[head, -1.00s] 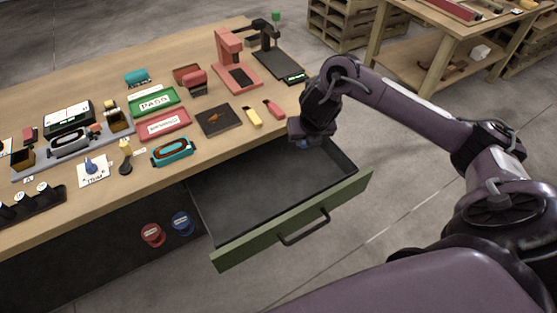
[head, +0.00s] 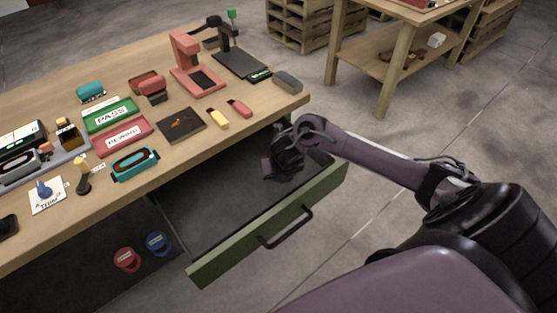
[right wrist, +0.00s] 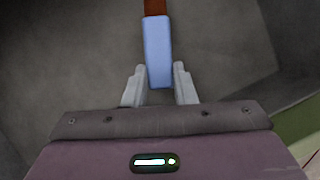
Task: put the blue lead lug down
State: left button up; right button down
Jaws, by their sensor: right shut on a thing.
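The blue lead lug (right wrist: 157,50) shows in the right wrist view between my gripper's two pale fingers, with a red-brown part at its far end. My right gripper (right wrist: 158,88) is shut on it. In the head view my right gripper (head: 272,172) points down into the open drawer, near its right rear part, and the lug is hidden there. I cannot tell whether the lug touches the drawer floor. The drawer (head: 240,252) has a green front with a dark handle, and the part of its floor I see is bare. My left gripper is out of view.
The wooden table (head: 225,140) above the drawer holds a green PASS tray (head: 110,115), a red REWORK tray (head: 122,136), a dark mat (head: 181,125), a yellow piece (head: 218,118) and a grey block (head: 287,82) near its right edge. Red and blue round items lie below the table.

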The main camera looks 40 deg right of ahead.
notch_tip(320, 180, down, 3)
jog(key=shift+r, duration=0.1)
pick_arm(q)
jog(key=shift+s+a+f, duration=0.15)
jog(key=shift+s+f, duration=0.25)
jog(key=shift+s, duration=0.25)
pick_arm(e)
jog(key=shift+f, duration=0.25)
jog(key=shift+f+b, duration=0.15)
jog(key=shift+b, duration=0.2)
jog(key=c, duration=1.2)
grip_release()
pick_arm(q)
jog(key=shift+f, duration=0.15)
